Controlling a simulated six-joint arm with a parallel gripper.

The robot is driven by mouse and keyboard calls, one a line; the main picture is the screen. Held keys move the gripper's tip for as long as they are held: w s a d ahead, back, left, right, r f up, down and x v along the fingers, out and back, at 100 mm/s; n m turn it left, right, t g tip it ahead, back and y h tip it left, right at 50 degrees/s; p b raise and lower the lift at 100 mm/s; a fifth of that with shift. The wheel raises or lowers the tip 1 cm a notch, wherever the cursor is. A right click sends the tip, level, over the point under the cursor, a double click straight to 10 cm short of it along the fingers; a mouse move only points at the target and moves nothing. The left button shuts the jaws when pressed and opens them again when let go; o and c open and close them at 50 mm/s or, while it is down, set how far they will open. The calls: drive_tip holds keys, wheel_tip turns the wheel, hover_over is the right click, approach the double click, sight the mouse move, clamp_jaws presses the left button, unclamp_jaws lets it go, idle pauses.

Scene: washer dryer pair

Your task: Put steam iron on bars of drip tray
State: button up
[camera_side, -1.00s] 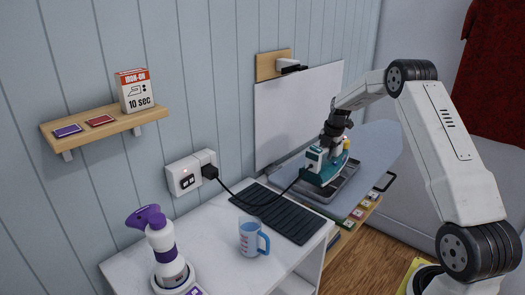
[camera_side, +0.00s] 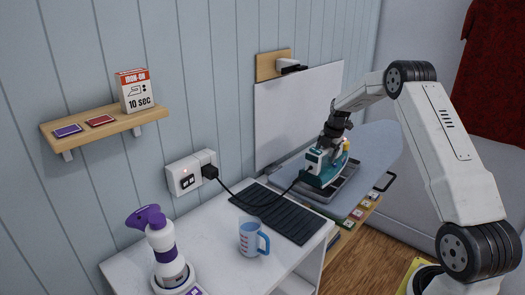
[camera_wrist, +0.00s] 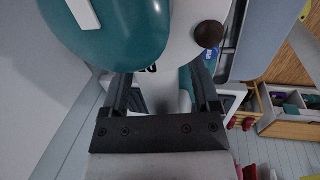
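The teal and white steam iron (camera_side: 322,168) is upright over the grey drip tray (camera_side: 346,188), near the tray's left end. From this angle I cannot tell whether its sole touches the bars. My gripper (camera_side: 337,138) is above the iron and shut on it from the top. In the wrist view, the iron's teal body (camera_wrist: 115,35) fills the upper left, and part of it shows between the two dark fingers (camera_wrist: 160,90). The iron hides much of the tray's bars.
The iron's black cord runs left to the wall socket (camera_side: 191,173), over a black ribbed mat (camera_side: 290,222). A blue mug (camera_side: 249,239) and a purple-white device (camera_side: 163,250) stand on the white counter. The ironing board (camera_side: 372,155) lies behind the tray. A white board (camera_side: 300,110) leans on the wall.

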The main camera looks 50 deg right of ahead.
drive_tip(key=shift+s+a+f, duration=0.1)
drive_tip(key=shift+s+f, duration=0.05)
drive_tip(key=shift+f, duration=0.05)
drive_tip(key=shift+v, duration=4.05)
drive_tip(key=shift+w+a+m, duration=0.25)
drive_tip(key=shift+a+m, duration=0.05)
drive_tip(key=shift+a, duration=0.25)
drive_tip(key=s+a+m, duration=0.3)
drive_tip(key=a+m, duration=0.5)
drive_tip(key=a, duration=1.1)
drive_tip(key=s+a+f+m, duration=0.4)
drive_tip(key=s+a+m, duration=0.5)
drive_tip(key=s+a, duration=0.5)
drive_tip(key=shift+a+f, duration=0.15)
drive_tip(key=shift+a, duration=0.6)
